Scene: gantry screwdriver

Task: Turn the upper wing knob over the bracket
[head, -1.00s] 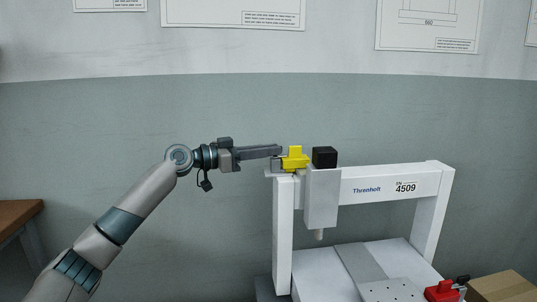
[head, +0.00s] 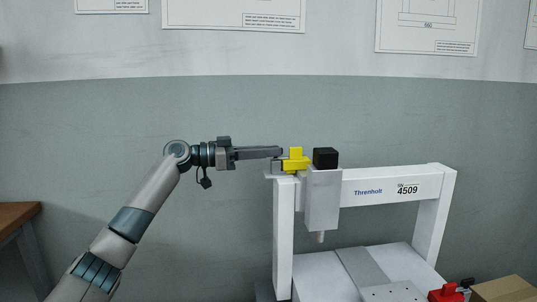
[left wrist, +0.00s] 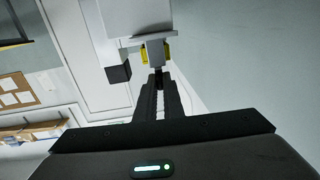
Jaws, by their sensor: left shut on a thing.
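The upper wing knob (left wrist: 158,73) looks like a small dark piece between my fingertips in the left wrist view; in the head view it is mostly hidden. A yellow bracket (head: 295,161) sits just beyond it, at the left end of the white gantry's top beam. My left gripper (head: 281,152) reaches in level from the left and is shut on the knob; its fingers also show in the left wrist view (left wrist: 158,87). My right gripper is not in view.
The white gantry (head: 391,186) carries a screwdriver unit (head: 323,200) with a black block (head: 326,158) on top, close right of the bracket. A red part (head: 445,294) and a cardboard box (head: 505,290) are low at right. Open wall lies behind and above my arm.

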